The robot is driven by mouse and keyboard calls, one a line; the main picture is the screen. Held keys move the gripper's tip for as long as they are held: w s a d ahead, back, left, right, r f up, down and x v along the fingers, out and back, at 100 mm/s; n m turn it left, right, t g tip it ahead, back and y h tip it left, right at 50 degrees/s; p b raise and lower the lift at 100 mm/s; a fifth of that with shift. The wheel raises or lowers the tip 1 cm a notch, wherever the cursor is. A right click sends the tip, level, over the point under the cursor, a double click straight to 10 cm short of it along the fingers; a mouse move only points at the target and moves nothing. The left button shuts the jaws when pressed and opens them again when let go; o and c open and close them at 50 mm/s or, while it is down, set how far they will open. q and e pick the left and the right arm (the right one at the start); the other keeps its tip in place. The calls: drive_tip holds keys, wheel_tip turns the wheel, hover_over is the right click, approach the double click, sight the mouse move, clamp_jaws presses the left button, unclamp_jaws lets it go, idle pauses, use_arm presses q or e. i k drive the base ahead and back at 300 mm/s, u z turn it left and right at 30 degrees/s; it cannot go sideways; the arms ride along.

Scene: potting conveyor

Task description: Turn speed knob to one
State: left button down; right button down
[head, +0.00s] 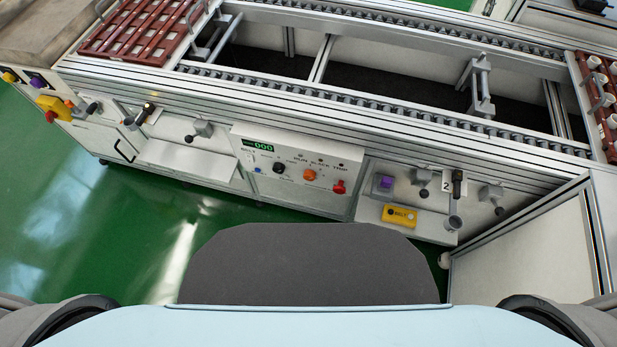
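A white control panel (240,158) is on the front of the conveyor, near the middle of the head view. Its green display (263,148) reads 000. Below the display are a small blue button (257,169), a black knob (279,167), an orange knob (309,174) and a red knob (339,187). The black knob may be the speed knob; its scale and pointer are too small to read. Neither of my grippers is in view.
Left of the panel is a yellow box with a red button (51,117). Right of it, a shelf holds a yellow pendant (399,215) and a purple button box (384,186). Levers jut from the front. A white door (530,250) stands open at right. Green floor is clear at left.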

sight(308, 175)
drive_tip(key=z, duration=0.35)
drive_tip(key=k, duration=1.05)
drive_tip(key=z, duration=1)
drive_tip(key=i, duration=0.45)
drive_tip(key=u, duration=0.2)
